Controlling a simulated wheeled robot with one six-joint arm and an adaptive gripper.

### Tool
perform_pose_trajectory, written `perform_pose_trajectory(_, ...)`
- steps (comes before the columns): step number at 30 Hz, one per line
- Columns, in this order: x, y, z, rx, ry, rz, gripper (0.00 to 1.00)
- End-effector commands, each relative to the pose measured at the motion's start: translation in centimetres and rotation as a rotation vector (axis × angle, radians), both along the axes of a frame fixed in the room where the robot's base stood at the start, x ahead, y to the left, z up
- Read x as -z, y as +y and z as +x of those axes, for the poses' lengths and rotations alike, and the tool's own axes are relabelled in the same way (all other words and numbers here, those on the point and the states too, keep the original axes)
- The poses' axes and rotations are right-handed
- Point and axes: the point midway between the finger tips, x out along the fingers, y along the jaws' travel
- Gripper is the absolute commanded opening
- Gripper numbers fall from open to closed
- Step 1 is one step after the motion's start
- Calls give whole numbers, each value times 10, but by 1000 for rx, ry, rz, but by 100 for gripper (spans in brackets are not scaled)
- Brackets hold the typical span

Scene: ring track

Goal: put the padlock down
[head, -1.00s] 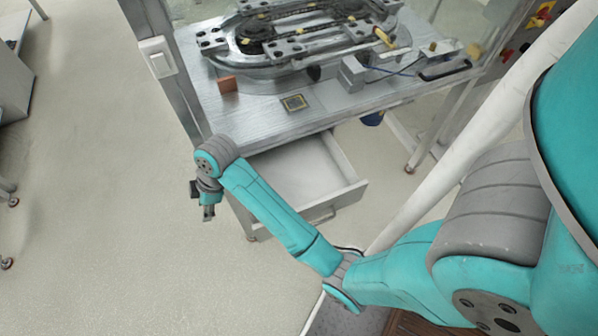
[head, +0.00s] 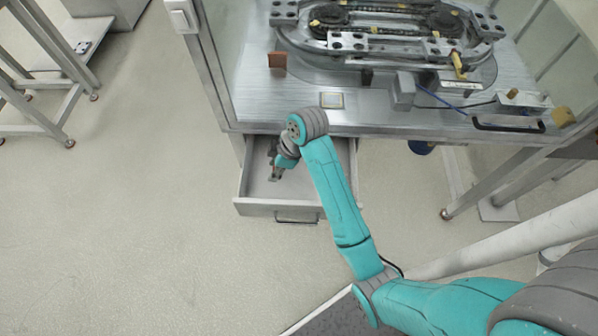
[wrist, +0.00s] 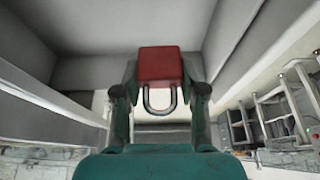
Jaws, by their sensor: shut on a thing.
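The red padlock (wrist: 161,64) with its metal shackle (wrist: 160,100) shows clearly in the wrist view, the shackle toward my palm. My gripper (wrist: 160,78) is shut on the padlock's red body, one finger on each side. In the head view my gripper (head: 276,174) hangs over the open drawer (head: 262,208) under the table, toward its left side. The padlock is not discernible in the head view. The part of the drawer behind my arm is hidden.
The table (head: 245,105) carries the ring track (head: 385,45), a reddish-brown block (head: 277,61) and a small framed plate (head: 331,100) near its front edge. The drawer's visible floor looks bare. The floor (head: 120,220) to the left is open.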

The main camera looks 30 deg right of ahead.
Motion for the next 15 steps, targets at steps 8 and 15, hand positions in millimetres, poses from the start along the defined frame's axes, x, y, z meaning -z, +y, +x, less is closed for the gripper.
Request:
perform_pose_trajectory(8, 44, 0, -1, 0, 3, 0, 4)
perform_pose_trajectory(15, 62, 0, -1, 1, 3, 0, 4)
